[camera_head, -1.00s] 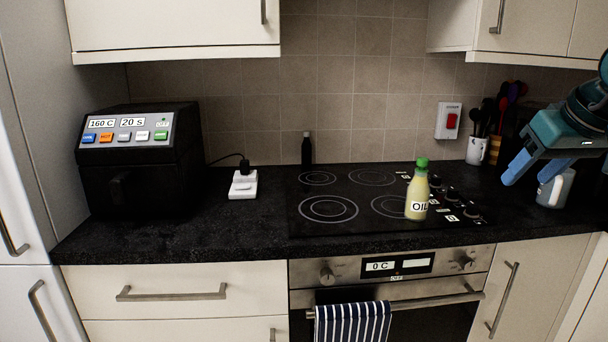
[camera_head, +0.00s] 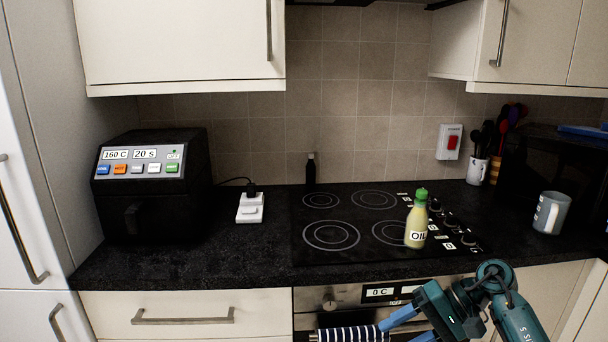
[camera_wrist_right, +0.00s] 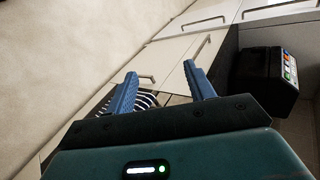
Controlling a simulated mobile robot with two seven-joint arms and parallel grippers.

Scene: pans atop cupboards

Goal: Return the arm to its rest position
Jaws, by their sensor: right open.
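My right gripper (camera_head: 403,327) is low in front of the oven at the bottom of the head view, below the counter edge. Its arm comes in from the lower right. In the right wrist view its two blue fingers (camera_wrist_right: 163,92) are spread apart with nothing between them. The striped towel (camera_head: 352,334) on the oven front is close to the fingers in the head view; whether they touch cannot be told. My left gripper is in neither view.
An oil bottle (camera_head: 416,222) stands on the black hob (camera_head: 345,258). A grey mug (camera_head: 550,213) stands at the right of the counter. A black air fryer (camera_head: 150,190) is at the left. Cupboards (camera_head: 180,45) hang above. The counter between air fryer and hob is mostly clear.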

